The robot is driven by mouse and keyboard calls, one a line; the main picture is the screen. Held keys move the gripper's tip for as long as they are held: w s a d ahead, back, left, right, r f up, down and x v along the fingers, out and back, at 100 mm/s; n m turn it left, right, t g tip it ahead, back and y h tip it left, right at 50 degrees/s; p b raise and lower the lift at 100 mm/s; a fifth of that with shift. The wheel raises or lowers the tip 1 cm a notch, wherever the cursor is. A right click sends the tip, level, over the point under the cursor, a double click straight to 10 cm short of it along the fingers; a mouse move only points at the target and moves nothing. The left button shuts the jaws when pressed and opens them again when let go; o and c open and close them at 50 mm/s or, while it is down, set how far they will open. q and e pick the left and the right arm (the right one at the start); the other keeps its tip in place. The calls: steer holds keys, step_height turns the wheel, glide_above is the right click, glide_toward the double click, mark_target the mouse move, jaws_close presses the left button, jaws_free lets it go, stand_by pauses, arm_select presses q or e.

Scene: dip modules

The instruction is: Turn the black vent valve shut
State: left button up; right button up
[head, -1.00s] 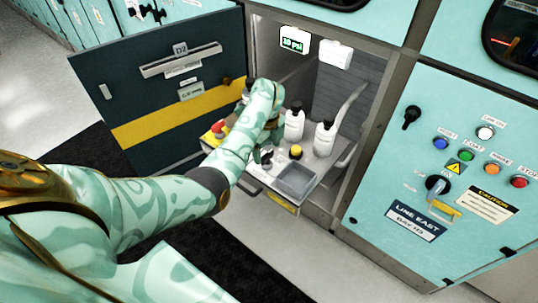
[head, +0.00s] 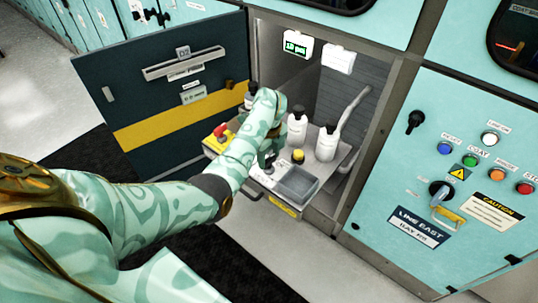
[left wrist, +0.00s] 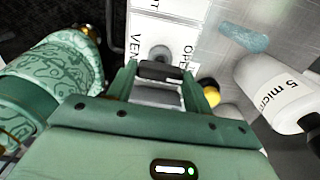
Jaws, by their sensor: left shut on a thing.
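The black vent valve's handle (left wrist: 160,69) shows in the left wrist view as a dark bar between my fingertips, lying across the picture. A grey round post (left wrist: 159,53) stands just beyond it. A white label (left wrist: 168,30) around it reads "VENT" and "OPEN". My left gripper (head: 266,160) reaches down onto the pulled-out tray (head: 313,188) and is shut on the valve handle. In the head view my arm and hand hide most of the valve, so its exact angle is hard to tell. My right gripper is not in view.
White bottles (head: 327,144) stand on the tray, right of my gripper. A yellow-black knob (head: 298,156) is close by, and a red knob (head: 221,131) is left of my forearm. A dark door (head: 165,95) hangs open at left. A small green display (head: 296,45) is above.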

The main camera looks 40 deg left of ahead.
arm_select(q)
steer(key=m+p, duration=0.1)
steer(key=m, duration=0.3)
steer(key=shift+d+r, duration=0.1)
steer(key=m+p, duration=0.1)
steer(key=m, duration=0.3)
steer(key=shift+m, duration=0.4)
steer(key=m+p, duration=0.1)
steer(key=m, duration=0.3)
steer(key=shift+m+p, duration=0.75)
steer(key=shift+m, duration=1.75)
steer(key=o, duration=1)
